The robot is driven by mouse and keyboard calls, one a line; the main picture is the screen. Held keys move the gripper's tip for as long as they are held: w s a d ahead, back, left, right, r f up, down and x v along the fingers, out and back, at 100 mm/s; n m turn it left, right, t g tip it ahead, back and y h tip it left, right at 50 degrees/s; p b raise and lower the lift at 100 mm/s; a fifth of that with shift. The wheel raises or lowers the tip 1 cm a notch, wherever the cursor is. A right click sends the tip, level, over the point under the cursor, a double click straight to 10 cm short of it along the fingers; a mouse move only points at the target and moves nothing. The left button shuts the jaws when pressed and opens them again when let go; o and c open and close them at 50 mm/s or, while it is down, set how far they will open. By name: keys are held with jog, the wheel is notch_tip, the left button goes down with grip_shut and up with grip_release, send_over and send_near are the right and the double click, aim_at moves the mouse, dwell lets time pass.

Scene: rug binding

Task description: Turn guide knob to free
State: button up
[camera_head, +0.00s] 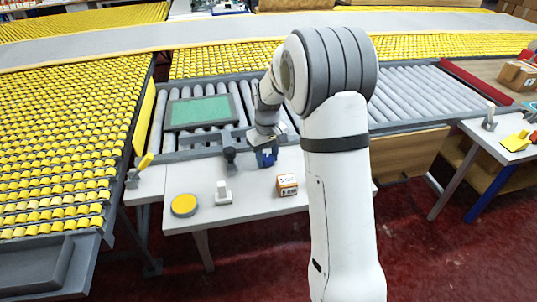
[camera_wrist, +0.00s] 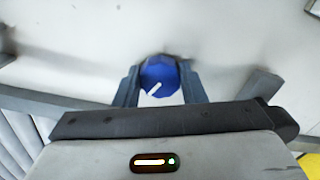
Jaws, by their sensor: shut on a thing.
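The guide knob (camera_wrist: 158,72) is blue and faceted, with a short white pointer mark on its face. In the wrist view it sits between the two fingers of my gripper (camera_wrist: 160,88), which is shut on it. The white mark slants from lower left to upper right in that view. In the head view my gripper (camera_head: 265,155) is low over the back part of the white table, with blue showing at its tip. The knob's lower edge and any position labels are hidden or too small to read.
The white table (camera_head: 240,203) carries a yellow round disc (camera_head: 184,205), a white switch-like block (camera_head: 223,193), a dark post (camera_head: 230,157) and a small orange-and-white box (camera_head: 287,185). Behind is a roller conveyor with a green panel (camera_head: 200,110) in a grey frame.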

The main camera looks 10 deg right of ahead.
aim_at(267, 157)
jog(key=m+p, duration=0.1)
jog(key=m, duration=0.5)
jog(key=shift+w+r, duration=0.1)
jog(key=shift+r, duration=0.05)
jog(key=m, duration=0.6)
jog(key=shift+m, duration=0.3)
jog(key=shift+p, duration=0.3)
jog(key=o, duration=1)
notch_tip(267, 157, up, 8)
jog(key=shift+f, duration=0.2)
